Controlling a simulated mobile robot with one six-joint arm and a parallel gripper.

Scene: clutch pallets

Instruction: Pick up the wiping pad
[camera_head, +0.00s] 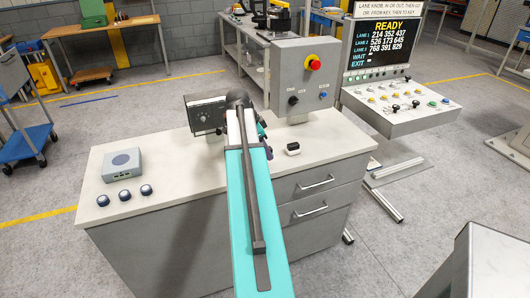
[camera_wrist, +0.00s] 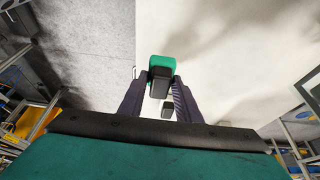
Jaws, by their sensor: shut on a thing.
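The wiping pad, a green block with a dark grip (camera_wrist: 160,76), is between the two dark purple fingers of my gripper (camera_wrist: 160,82) in the wrist view. The gripper is shut on its dark part, and green shows beyond it. In the head view my teal arm hides most of my gripper (camera_head: 262,135), which is over the right part of the white worktop. The arm also largely hides the pad there. I cannot tell whether the pad touches the worktop.
A small black and white item (camera_head: 292,149) sits just right of my gripper. A grey control box (camera_head: 305,80) with a red button and a dark panel device (camera_head: 206,115) stand behind. A grey box (camera_head: 122,164) and several dark round knobs (camera_head: 124,195) are at left. The worktop's left-centre (camera_head: 180,165) is clear.

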